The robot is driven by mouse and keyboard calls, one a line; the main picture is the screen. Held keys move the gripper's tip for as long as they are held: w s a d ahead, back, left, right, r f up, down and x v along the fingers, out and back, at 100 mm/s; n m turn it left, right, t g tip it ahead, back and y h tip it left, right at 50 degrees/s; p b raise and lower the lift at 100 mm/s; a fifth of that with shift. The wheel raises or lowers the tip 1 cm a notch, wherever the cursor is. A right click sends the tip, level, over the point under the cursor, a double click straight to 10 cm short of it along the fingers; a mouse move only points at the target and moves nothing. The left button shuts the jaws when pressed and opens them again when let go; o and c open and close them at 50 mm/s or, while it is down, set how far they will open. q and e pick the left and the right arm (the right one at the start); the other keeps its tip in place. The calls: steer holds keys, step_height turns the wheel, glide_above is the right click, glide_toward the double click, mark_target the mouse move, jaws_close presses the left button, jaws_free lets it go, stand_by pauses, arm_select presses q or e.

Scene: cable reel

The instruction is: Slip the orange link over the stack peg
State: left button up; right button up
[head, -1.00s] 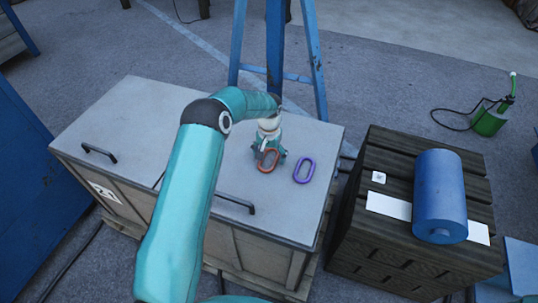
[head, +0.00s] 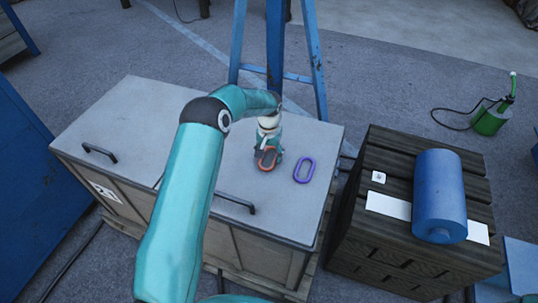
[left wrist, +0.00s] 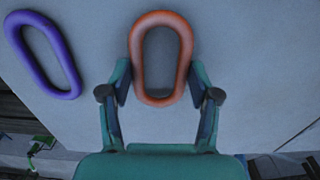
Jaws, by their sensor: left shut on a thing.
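The orange link (head: 259,161) is an oblong ring at the right part of the grey chest top (head: 130,125). My left gripper (head: 269,152) is shut on it, with one finger on each long side. In the left wrist view the orange link (left wrist: 138,60) sits between the two fingertips (left wrist: 161,78), its far end reaching past them. I cannot tell whether the link still touches the chest top. I cannot make out a stack peg in these views. My right gripper is not in view.
A purple link (head: 297,173) lies flat just right of the orange one. A dark slatted crate (head: 385,245) stands to the right, bearing a blue cylinder (head: 439,195) and white cards. A blue trestle (head: 316,70) rises behind the chest. A green can (head: 490,121) stands far right.

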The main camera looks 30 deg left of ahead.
arm_select(q)
steer(key=shift+r+p, duration=1.15)
steer(key=shift+r, duration=2)
